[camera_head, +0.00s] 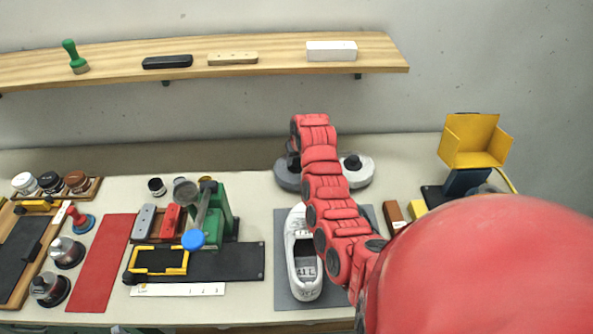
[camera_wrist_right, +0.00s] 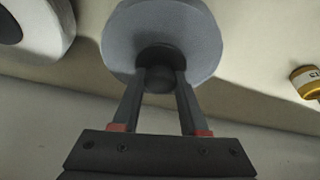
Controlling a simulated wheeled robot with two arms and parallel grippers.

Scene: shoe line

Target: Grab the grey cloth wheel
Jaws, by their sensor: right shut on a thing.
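The grey cloth wheel (camera_head: 284,178) lies at the back of the table in the head view, partly hidden behind my right arm. In the right wrist view the grey cloth wheel (camera_wrist_right: 190,30) fills the top middle, with a dark round knob (camera_wrist_right: 160,83) at its centre. My right gripper (camera_wrist_right: 161,76) has its two fingers on either side of this knob and is shut on it. In the head view my right gripper (camera_head: 292,160) is mostly hidden by its own arm. My left gripper is not in view.
A white wheel (camera_head: 362,175) with a black knob lies close on the right. A white shoe (camera_head: 300,268) on a grey mat (camera_head: 285,297) is in front. A green press (camera_head: 222,212) stands left; a yellow bin (camera_head: 475,145) stands right. A wooden shelf (camera_head: 280,50) hangs above.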

